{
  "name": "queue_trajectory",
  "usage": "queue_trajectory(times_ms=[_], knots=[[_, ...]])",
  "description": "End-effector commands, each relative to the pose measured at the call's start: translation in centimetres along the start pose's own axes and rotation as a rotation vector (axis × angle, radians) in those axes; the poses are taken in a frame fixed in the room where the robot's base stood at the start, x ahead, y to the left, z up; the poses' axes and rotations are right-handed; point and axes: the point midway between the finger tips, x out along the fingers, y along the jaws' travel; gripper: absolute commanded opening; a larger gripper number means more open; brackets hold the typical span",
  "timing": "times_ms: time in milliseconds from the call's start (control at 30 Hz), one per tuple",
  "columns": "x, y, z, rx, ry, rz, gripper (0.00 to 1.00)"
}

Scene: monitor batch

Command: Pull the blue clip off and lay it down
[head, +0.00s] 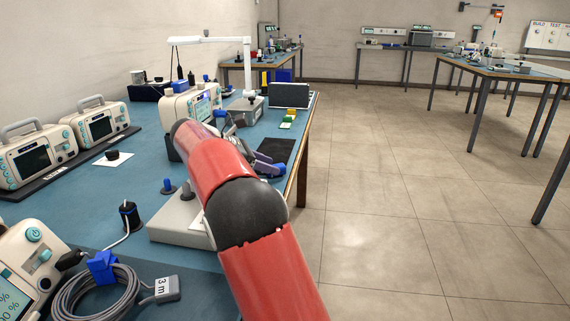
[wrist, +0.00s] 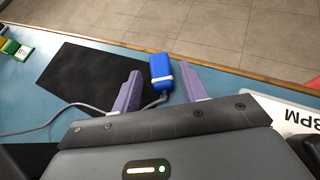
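A blue clip-like piece with a pale band (wrist: 161,70) shows between my two purple fingers in the wrist view, with a grey cable at its lower end. My gripper (wrist: 160,88) is open around it, with a gap on each side. What the piece sits on is hidden. Another blue clip (head: 102,267) sits on a coiled grey cable (head: 75,296) at the front left.
Green and yellow blocks (head: 288,120) are farther back. A panel marked BPM (wrist: 300,116) is at right in the wrist view. Cream monitors (head: 100,122) stand along the bench's left.

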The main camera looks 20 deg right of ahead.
Motion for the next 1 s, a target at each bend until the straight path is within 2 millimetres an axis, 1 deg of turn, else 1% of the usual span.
queue_trajectory(times_ms=[267, 367, 467, 600, 733, 833, 1000], knots=[[0.0, 0.0, 0.0, 0.0, 0.0, 0.0, 0.49], [-0.5, 0.0, 0.0, 0.0, 0.0, 0.001, 0.49], [-1.8, 0.1, 0.0, -0.001, 0.0, 0.004, 0.49], [-4.3, 0.1, 0.1, -0.001, 0.001, 0.004, 0.49], [-6.3, 0.1, 0.1, 0.0, 0.0, 0.003, 0.49], [-7.3, 0.1, 0.0, 0.0, 0.0, 0.001, 0.49], [-7.8, 0.0, 0.0, -0.001, 0.0, -0.001, 0.49]])
